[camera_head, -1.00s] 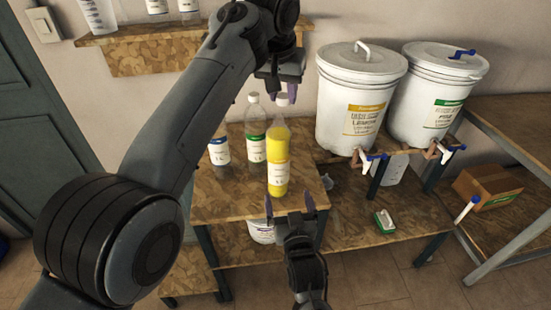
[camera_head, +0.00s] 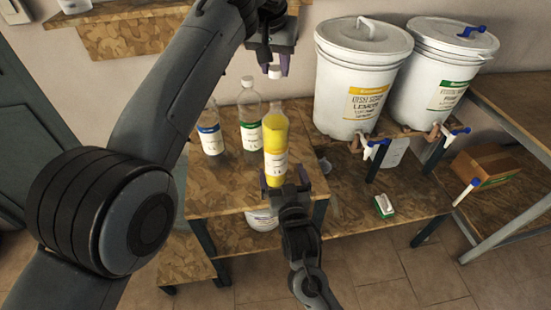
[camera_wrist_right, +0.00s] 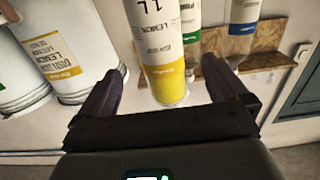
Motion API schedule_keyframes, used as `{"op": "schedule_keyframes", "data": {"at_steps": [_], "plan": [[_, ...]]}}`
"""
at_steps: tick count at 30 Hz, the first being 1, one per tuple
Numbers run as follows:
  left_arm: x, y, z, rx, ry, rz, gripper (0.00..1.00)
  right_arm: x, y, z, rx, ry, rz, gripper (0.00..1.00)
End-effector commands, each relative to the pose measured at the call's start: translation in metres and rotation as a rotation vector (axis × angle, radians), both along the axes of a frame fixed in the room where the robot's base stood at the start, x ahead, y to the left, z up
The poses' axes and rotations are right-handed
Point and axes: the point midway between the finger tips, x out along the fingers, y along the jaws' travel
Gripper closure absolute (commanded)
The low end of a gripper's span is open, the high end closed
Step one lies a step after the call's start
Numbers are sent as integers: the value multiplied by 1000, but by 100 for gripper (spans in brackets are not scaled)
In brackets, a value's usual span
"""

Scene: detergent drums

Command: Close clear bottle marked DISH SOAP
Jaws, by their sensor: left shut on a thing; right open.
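The bottle with yellow liquid (camera_head: 275,137) stands upright at the front of the wooden table. Its label reads LEMON in the right wrist view (camera_wrist_right: 161,45); I cannot read DISH SOAP on any bottle. My left gripper (camera_head: 274,66) is shut on a small white cap (camera_head: 274,73), held apart above this bottle's top. My right gripper (camera_head: 284,181) is open in front of the bottle's lower part. The right wrist view, seen upside down, shows the bottle between and beyond its fingers (camera_wrist_right: 165,90). Clear bottles with green (camera_head: 250,120) and blue (camera_head: 210,130) labels stand behind and left.
Two white drums with taps, lemon (camera_head: 362,80) and green-labelled (camera_head: 440,75), stand at the right. A green-and-white sponge (camera_head: 383,206) lies on the lower shelf. A cardboard box (camera_head: 485,167) is further right. A wall shelf (camera_head: 133,36) holds more bottles.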

Motion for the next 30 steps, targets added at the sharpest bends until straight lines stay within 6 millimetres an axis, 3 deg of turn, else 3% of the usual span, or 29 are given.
{"op": "schedule_keyframes", "data": {"at_steps": [5, 18, 30], "plan": [[0, 0, 0, 0, 0, 0, 93, 18, 3, 1, 0, -2, -1, 0], [0, 0, 0, 0, 0, 0, 93, 86, 16, 1, 0, -1, -1, 0], [0, 0, 0, 0, 0, 0, 93, 113, 21, 0, 0, 1, 0, 0]]}}
